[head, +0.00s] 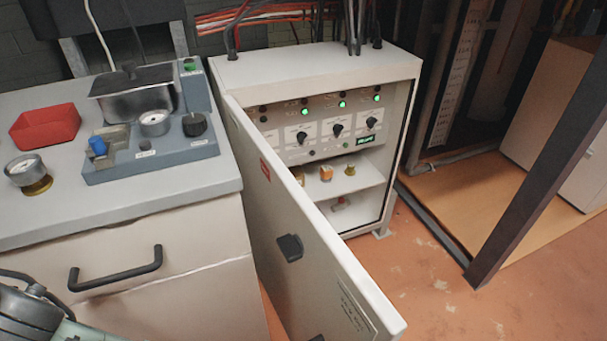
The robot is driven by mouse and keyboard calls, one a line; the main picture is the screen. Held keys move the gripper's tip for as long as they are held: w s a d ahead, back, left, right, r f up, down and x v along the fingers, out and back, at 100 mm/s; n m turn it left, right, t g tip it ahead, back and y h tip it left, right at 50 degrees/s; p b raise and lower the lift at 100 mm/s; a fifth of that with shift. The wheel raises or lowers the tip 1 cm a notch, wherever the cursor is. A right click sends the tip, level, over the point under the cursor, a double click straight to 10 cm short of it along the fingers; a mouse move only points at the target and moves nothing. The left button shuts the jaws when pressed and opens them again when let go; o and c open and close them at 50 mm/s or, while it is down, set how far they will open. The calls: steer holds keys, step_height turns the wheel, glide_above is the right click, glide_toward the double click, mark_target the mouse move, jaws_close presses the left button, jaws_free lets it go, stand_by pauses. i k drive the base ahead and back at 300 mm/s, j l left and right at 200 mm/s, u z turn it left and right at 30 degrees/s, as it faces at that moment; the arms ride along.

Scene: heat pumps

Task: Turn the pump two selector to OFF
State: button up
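An open light-grey control cabinet (318,64) stands at the centre. Its panel carries a row of black rotary selectors on white plates: a left one (302,136), a middle one (337,130) and a right one (371,122). Another plate at the panel's left end is partly hidden by the door. The lettering is too small to read, so I cannot tell which selector is pump two or what position it is in. Green lamps (342,104) glow above the selectors. Part of my arm shows at the lower left, far from the panel; my gripper is not in view.
The cabinet door (300,235) swings out toward me, left of the opening. A workbench (190,190) with a red tray (45,126), gauge (24,169) and metal-pot apparatus (135,92) stands left. Shelves (355,187) below the panel hold small parts. Floor right of the door is clear.

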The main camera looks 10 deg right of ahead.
mark_target(302, 137)
steer(key=k+l+u, duration=0.1)
steer(key=k+l, duration=0.2)
steer(key=l, duration=0.15)
steer(key=k+l+u, duration=0.15)
steer(key=k+l, duration=0.15)
steer(key=l, duration=0.15)
steer(key=l+u, duration=0.15)
steer(key=l, duration=1)
steer(key=i+l+u, duration=0.1)
steer(key=l, duration=0.35)
steer(key=i+j, duration=0.35)
steer(key=j, duration=0.2)
steer(key=i, duration=0.35)
